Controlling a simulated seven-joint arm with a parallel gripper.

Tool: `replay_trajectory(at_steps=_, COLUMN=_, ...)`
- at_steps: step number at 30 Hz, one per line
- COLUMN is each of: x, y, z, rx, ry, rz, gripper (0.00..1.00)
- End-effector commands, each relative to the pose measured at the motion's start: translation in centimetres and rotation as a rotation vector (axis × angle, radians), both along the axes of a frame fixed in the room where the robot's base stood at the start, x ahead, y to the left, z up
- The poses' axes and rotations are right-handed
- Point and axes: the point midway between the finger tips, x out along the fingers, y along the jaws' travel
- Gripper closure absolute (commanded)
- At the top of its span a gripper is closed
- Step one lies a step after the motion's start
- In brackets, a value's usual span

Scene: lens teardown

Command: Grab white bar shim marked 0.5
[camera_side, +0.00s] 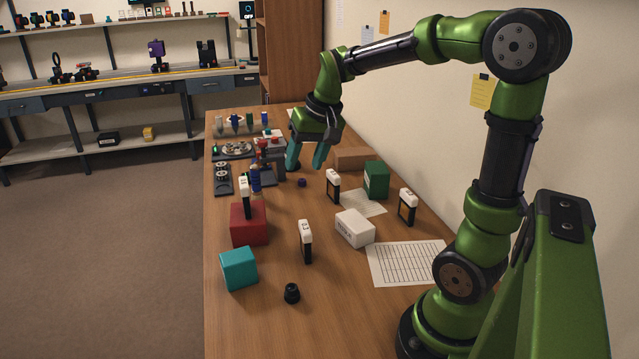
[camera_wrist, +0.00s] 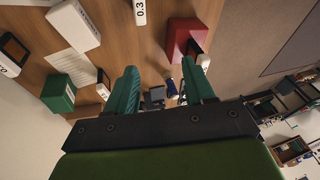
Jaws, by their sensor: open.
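Several upright white-topped bars with dark lower parts stand on the wooden table. One bar (camera_side: 305,240) is at the front middle; in the wrist view its white top (camera_wrist: 140,11) reads 0.3. Another bar (camera_side: 244,190) stands on the red block (camera_side: 249,225). A third bar (camera_side: 333,184) is near the green box, and another bar (camera_side: 408,205) is at the right; their marks are too small to read, so I cannot tell which is 0.5. My gripper (camera_side: 306,160) is open and empty, above the far half of the table, its teal fingers (camera_wrist: 160,75) pointing down.
A green box (camera_side: 376,180), a white box (camera_side: 355,228), a teal cube (camera_side: 238,268) and a small black cylinder (camera_side: 291,293) stand around the bars. A cardboard box (camera_side: 352,158) is behind. Tools crowd the far left. Paper sheets (camera_side: 408,263) lie at the right.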

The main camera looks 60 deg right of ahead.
Motion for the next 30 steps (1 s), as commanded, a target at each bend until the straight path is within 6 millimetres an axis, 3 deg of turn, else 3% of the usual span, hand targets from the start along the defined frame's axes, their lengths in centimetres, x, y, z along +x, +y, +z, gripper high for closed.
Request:
replay_trajectory(at_steps=1, x=1.4, y=-2.8, z=-0.7, rx=0.0, ry=0.041, rz=-0.029, gripper=0.47)
replay_trajectory(at_steps=3, x=2.7, y=-6.2, z=-1.4, rx=-0.002, ry=0.092, rz=-0.053, gripper=0.47)
replay_trajectory(at_steps=9, x=5.0, y=-16.5, z=-4.5, rx=-0.002, ry=0.229, rz=-0.101, gripper=0.47)
replay_trajectory(at_steps=12, x=5.2, y=-20.8, z=-6.0, rx=-0.001, ry=0.287, rz=-0.107, gripper=0.47)
replay_trajectory(at_steps=15, x=5.4, y=-23.6, z=-6.5, rx=-0.004, ry=0.322, rz=-0.096, gripper=0.47)
replay_trajectory(at_steps=21, x=6.0, y=-24.3, z=-4.0, rx=-0.021, ry=0.326, rz=-0.038, gripper=0.47)
replay_trajectory(at_steps=26, x=5.8, y=-24.0, z=-5.8, rx=-0.005, ry=0.34, rz=-0.012, gripper=0.47)
replay_trajectory(at_steps=30, x=5.8, y=-23.9, z=-8.8, rx=-0.003, ry=0.34, rz=-0.012, gripper=0.47)
